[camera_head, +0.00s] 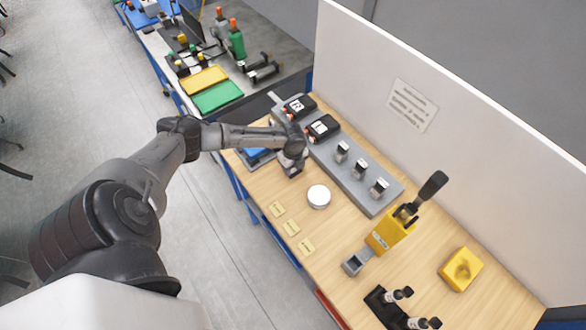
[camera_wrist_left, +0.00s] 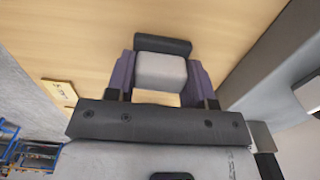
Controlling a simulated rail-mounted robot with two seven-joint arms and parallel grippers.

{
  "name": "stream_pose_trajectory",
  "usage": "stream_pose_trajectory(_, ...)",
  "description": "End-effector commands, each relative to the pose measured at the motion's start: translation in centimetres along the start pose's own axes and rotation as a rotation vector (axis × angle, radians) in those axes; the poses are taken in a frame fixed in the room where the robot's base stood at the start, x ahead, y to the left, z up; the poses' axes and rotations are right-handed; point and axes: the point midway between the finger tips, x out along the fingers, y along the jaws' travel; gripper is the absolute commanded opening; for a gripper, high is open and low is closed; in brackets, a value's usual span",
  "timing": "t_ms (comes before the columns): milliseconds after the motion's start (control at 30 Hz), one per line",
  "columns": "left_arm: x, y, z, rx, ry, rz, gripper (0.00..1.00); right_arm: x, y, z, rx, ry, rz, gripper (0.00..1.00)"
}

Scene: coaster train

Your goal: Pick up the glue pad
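My left gripper (camera_head: 291,168) is low over the back left of the wooden table, beside the grey fixture. In the left wrist view, its two purple-grey fingers (camera_wrist_left: 162,78) stand apart on both sides of a pale grey block (camera_wrist_left: 160,72) with a dark bar along its far edge. I see no clear gap beside the block, but cannot tell whether the fingers grip it. This block may be the glue pad; I cannot confirm that. A round white disc (camera_head: 318,196) lies on the table just right of the gripper. My right gripper is out of view.
The grey fixture (camera_head: 357,182) with several small devices runs along the white partition (camera_head: 440,120). Small tan labels (camera_head: 291,227) lie near the front edge. A yellow lever tool (camera_head: 391,233) and a yellow block (camera_head: 461,269) stand to the right. A blue item (camera_head: 257,153) lies left of the gripper.

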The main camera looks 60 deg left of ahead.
Motion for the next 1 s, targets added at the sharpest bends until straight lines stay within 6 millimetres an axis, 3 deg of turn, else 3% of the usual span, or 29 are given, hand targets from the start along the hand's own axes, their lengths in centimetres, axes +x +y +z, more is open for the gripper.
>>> stream_pose_trajectory(233, 0.0, 0.0, 0.0, 0.0, 0.0, 0.0, 0.24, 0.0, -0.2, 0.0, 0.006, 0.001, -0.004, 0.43)
stream_pose_trajectory(567, -0.3, 0.0, 0.0, 0.0, 0.0, -0.001, 0.23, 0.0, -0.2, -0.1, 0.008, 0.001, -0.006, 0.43)
stream_pose_trajectory(767, -2.3, 0.0, 0.1, 0.002, -0.002, -0.002, 0.23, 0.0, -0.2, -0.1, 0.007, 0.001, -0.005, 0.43)
stream_pose_trajectory(867, -4.2, -0.1, 0.1, 0.002, -0.002, -0.003, 0.23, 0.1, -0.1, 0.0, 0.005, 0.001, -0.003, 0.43)
stream_pose_trajectory(1000, -5.8, -1.7, -2.6, 0.003, 0.004, -0.005, 0.23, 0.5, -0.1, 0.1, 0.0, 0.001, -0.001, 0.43)
